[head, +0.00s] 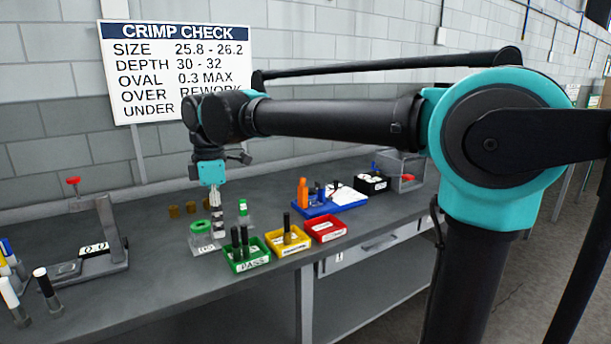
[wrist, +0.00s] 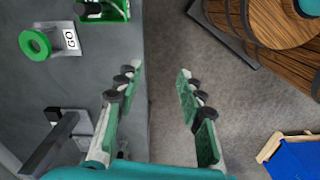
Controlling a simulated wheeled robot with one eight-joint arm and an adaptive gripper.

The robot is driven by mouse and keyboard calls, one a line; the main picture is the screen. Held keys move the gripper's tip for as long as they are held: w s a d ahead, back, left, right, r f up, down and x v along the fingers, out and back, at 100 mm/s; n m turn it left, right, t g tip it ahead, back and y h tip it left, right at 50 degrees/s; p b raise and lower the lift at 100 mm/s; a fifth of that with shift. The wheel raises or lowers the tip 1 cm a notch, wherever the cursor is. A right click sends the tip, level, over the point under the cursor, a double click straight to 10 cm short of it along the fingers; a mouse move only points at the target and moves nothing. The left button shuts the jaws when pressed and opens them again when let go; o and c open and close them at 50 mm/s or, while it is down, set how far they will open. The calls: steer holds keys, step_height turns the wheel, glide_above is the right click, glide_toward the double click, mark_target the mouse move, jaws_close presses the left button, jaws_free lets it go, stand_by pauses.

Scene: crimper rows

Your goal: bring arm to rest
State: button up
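My arm reaches left over the workbench (head: 330,180). My gripper (head: 218,222) points down above the bench, beside the green ring gauge in the head view. In the wrist view my gripper (wrist: 150,85) has its two padded fingers spread apart. Nothing is between them but the bench edge and grey floor far below. The green ring gauge (head: 201,226) stands on a small labelled block; it also shows in the wrist view (wrist: 36,44), left of the fingers, with a GO label.
Green (head: 246,267), yellow (head: 288,250) and red (head: 327,236) trays line the front edge; the green and yellow hold dark cylinders. A blue tray (head: 338,206) is behind. A sign (head: 178,65) hangs above.

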steer(key=w+d+f+m+t+y, duration=0.1)
steer(key=w+d+f+m, duration=0.2)
steer(key=d+f+m, duration=0.6)
steer(key=w+d+f+m+t, duration=0.1)
steer(key=w+d+f+m, duration=0.15)
steer(key=d+f, duration=0.7)
steer(key=s+d+f+m, duration=0.3)
steer(key=d, duration=0.3)
steer(key=s+d+f+m+t, duration=0.1)
steer(key=s+d+f+m, duration=0.2)
steer(key=d, duration=0.4)
steer(key=s+d+f+m+t+h, duration=0.1)
steer(key=s+d+f+m, duration=0.2)
steer(key=d, duration=0.4)
steer(key=shift+d+m, duration=0.15)
steer(key=shift+m, duration=0.4)
steer(key=shift+f, duration=0.1)
